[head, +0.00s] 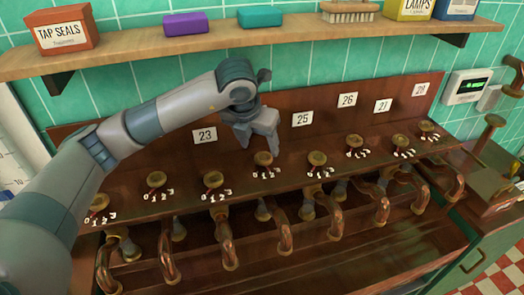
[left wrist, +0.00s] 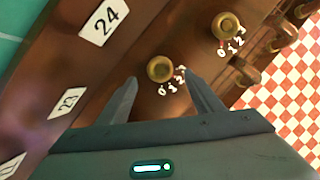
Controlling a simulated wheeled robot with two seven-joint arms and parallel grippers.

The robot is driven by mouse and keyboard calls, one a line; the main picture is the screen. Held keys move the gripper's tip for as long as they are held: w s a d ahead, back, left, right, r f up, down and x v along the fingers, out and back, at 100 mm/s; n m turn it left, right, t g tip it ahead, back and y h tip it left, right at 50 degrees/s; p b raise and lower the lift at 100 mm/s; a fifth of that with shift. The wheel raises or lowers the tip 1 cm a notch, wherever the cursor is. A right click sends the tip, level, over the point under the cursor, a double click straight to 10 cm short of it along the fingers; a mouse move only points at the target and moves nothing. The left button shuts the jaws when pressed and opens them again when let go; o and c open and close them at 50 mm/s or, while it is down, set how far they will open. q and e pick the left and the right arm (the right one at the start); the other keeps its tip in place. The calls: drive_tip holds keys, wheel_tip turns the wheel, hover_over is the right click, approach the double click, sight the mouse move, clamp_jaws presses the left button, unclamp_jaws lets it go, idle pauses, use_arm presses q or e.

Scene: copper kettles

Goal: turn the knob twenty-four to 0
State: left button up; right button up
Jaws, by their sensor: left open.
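Knob twenty-four (head: 263,158) is a round brass knob on the brown wooden panel, with white figures 0 to 3 in front of it. I cannot tell which figure it points to. It also shows in the left wrist view (left wrist: 160,69), near the white plate 24 (left wrist: 105,22). In the head view my gripper hides that plate. My left gripper (head: 261,142) is open just above and behind the knob. In the left wrist view the knob appears between and slightly beyond the two fingertips (left wrist: 160,80), with no clear contact. My right gripper is out of view.
Similar brass knobs stand on both sides, including one by plate 23 (head: 213,179) and one by plate 25 (head: 317,157). Curved copper pipes (head: 280,232) stick out below. A wooden shelf (head: 270,42) with boxes and a brush runs above the panel.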

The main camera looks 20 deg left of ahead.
sight(263, 157)
use_arm(q)
drive_tip(key=p+x, duration=0.2)
drive_tip(key=x, duration=0.2)
drive_tip(key=shift+p+x, duration=0.35)
drive_tip(key=shift+x, duration=0.4)
drive_tip(key=c, duration=1.1)
